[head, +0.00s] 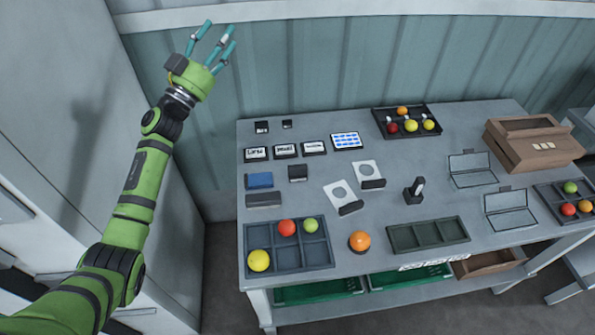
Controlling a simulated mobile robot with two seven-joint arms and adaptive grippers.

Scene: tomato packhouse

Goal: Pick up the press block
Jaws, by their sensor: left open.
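A dark block with an upright light-tipped handle (414,190) stands on the grey table (320,220), right of centre; it may be the press block, but I cannot tell for certain. Other small dark blocks lie further left: one short block (298,173) and one long low block (263,200). My left gripper (217,40) is open and empty, its teal fingers spread. It is raised in front of the ribbed wall, up and left of the table, well apart from all the blocks. My right gripper is not in view.
A dark compartment tray (290,267) holds tomatoes; an orange tomato (360,241) sits beside it. Another empty tray (428,235) lies to the right. White cards with round holes (367,172), label tiles (285,150) and a brown box (533,143) stand further back. Cabinets flank my left arm.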

